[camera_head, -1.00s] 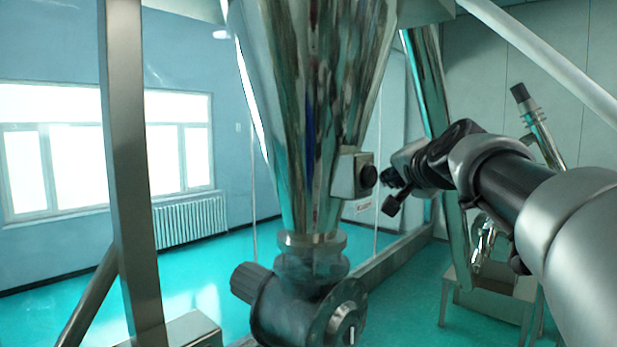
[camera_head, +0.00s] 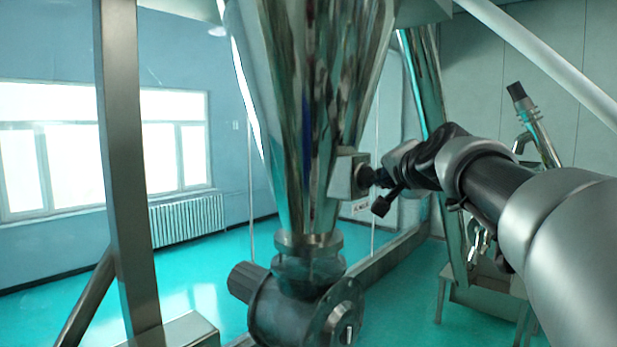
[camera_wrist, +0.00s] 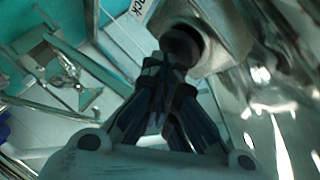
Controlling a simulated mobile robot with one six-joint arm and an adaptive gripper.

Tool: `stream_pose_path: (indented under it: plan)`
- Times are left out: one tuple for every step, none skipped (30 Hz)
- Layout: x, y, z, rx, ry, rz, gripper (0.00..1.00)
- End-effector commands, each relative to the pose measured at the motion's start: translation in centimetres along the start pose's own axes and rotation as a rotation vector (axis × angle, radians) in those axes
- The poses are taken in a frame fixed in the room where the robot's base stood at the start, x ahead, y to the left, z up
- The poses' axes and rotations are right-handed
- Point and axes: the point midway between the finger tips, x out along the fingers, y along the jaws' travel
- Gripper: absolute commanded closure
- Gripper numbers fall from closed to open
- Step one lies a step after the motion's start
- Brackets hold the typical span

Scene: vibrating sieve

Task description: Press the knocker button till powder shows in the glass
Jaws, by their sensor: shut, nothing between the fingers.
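The knocker is a small metal box (camera_head: 345,178) on the right side of the shiny steel cone. Its round dark button (camera_head: 365,178) faces right; in the wrist view the button (camera_wrist: 184,40) is just beyond my fingertips. My gripper (camera_head: 381,178) is shut and empty, with its tips at the button's face and seemingly touching it. In the wrist view the closed fingers (camera_wrist: 168,66) overlap the button's lower edge. The glass (camera_head: 308,268) is the short section under the cone's flange; it looks see-through with a teal tint, and I see no powder in it.
The steel cone (camera_head: 305,110) fills the middle, with a dark valve (camera_head: 305,312) below the glass. A metal post (camera_head: 128,170) stands at left. A stepped metal stand (camera_head: 480,300) is at lower right. Open teal floor lies around.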

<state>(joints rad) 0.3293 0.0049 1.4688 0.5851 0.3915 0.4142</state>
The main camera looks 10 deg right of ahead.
Motion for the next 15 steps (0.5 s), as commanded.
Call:
stream_pose_path:
  plan:
    - [0.05, -0.06, 0.03, 0.0, 0.0, 0.0, 1.0]
    - [0.08, -0.07, 0.05, 0.0, -0.001, 0.0, 1.0]
    - [0.11, -0.1, 0.07, 0.0, 0.0, 0.0, 1.0]
    - [0.14, -0.12, 0.09, 0.0, 0.0, 0.0, 1.0]
    - [0.16, -0.14, 0.1, 0.0, 0.0, 0.0, 1.0]
    - [0.19, -0.16, 0.12, 0.0, 0.0, 0.0, 1.0]
    - [0.22, -0.18, 0.13, 0.0, 0.0, 0.0, 1.0]
    - [0.24, -0.2, 0.15, 0.0, 0.0, 0.0, 1.0]
    - [0.28, -0.22, 0.17, 0.0, 0.0, 0.0, 1.0]
    - [0.3, -0.25, 0.18, -0.001, 0.0, 0.0, 1.0]
    - [0.33, -0.26, 0.2, -0.001, 0.001, 0.0, 1.0]
    - [0.37, -0.29, 0.22, -0.001, 0.001, 0.0, 1.0]
    - [0.39, -0.31, 0.24, -0.001, 0.001, 0.0, 1.0]
    - [0.42, -0.33, 0.27, -0.001, 0.001, 0.0, 1.0]
    - [0.45, -0.35, 0.29, -0.001, 0.0, 0.0, 1.0]
